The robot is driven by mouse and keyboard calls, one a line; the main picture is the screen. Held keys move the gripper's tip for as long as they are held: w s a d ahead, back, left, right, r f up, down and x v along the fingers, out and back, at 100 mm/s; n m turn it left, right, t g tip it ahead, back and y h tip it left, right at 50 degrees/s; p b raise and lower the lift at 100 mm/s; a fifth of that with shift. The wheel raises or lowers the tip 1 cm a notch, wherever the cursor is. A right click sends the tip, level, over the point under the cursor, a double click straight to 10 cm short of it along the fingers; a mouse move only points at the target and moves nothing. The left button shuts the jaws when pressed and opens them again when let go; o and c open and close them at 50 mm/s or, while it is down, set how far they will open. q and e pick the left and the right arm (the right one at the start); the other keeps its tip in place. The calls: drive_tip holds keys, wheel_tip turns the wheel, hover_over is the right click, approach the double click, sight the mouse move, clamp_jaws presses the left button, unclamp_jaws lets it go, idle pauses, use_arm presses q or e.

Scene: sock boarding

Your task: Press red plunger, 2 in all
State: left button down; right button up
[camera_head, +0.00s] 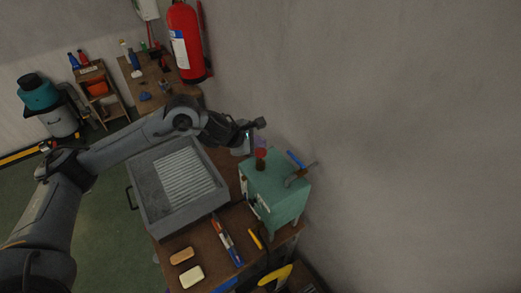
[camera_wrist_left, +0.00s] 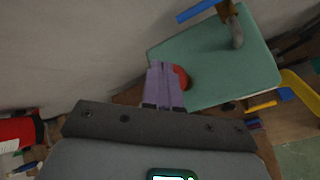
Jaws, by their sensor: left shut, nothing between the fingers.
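A red plunger (camera_head: 261,153) stands on top of a green box-shaped machine (camera_head: 282,190) against the wall. It also shows in the left wrist view (camera_wrist_left: 181,76) as a round red top, partly hidden behind my fingers. My left gripper (camera_head: 248,140) is at the far left edge of the machine, close beside the plunger. In the left wrist view its purple fingers (camera_wrist_left: 163,84) are together with nothing between them, and they overlap the plunger's edge. I cannot tell whether they touch it. My right gripper is in neither view.
A blue-handled lever or clamp (camera_head: 297,170) stands on the machine's right side. A grey tray with a ribbed panel (camera_head: 145,196) sits left of the machine. Several hand tools and two blocks lie on the bench in front. A fire extinguisher (camera_head: 185,42) hangs on the wall behind.

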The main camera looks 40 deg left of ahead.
sight(258, 152)
use_arm(q)
drive_tip(key=shift+r+p, duration=1.7)
drive_tip(key=shift+r, duration=0.8)
